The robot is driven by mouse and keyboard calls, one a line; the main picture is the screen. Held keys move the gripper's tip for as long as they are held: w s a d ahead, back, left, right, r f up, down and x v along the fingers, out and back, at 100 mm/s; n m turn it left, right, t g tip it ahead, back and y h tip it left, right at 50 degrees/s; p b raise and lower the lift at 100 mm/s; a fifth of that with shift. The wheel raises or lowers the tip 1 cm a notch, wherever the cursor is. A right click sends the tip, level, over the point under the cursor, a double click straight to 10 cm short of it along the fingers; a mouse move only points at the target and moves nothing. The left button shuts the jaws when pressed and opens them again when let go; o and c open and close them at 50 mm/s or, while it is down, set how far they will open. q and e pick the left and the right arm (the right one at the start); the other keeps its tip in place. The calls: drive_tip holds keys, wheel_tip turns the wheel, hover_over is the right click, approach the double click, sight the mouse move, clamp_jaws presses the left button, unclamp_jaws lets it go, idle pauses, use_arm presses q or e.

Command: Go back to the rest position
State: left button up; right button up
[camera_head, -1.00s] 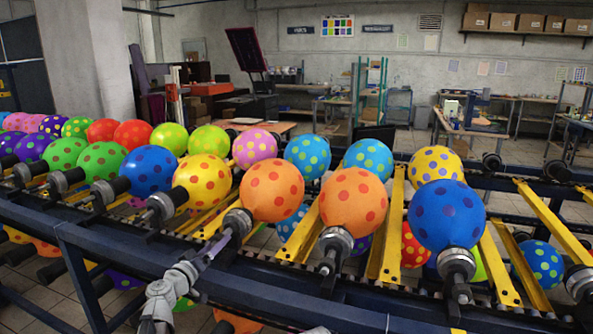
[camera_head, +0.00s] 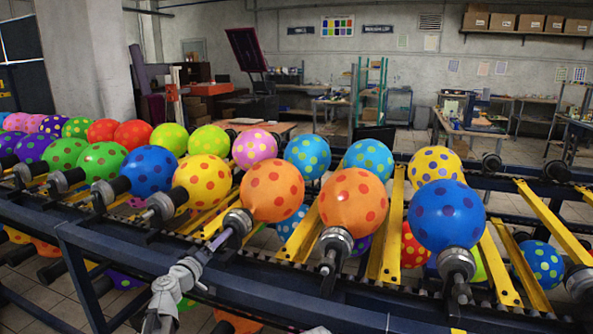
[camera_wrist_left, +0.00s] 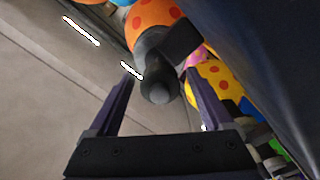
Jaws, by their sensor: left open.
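My left gripper (camera_head: 222,240) is just below the holder (camera_head: 237,220) of an orange balloon with red dots (camera_head: 272,191). In the left wrist view my left gripper (camera_wrist_left: 160,80) is open, with two dark purple fingers apart. The dark round end of a balloon holder (camera_wrist_left: 160,87) shows between the fingers; I cannot tell whether they touch it. An orange dotted balloon (camera_wrist_left: 153,14) is on that holder. My right gripper is not in view.
A rack with a dark blue rail (camera_head: 290,290) and yellow bars (camera_head: 393,235) carries rows of dotted balloons, including a blue one (camera_head: 446,215) and another orange one (camera_head: 352,202). More balloons hang underneath. Work tables (camera_head: 470,122) stand at the back.

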use_arm(q)
drive_tip(key=n, duration=0.9)
drive_tip(key=shift+n, duration=0.4)
drive_tip(key=n, duration=0.9)
drive_tip(key=shift+r+n, duration=0.1)
drive_tip(key=shift+n, duration=0.3)
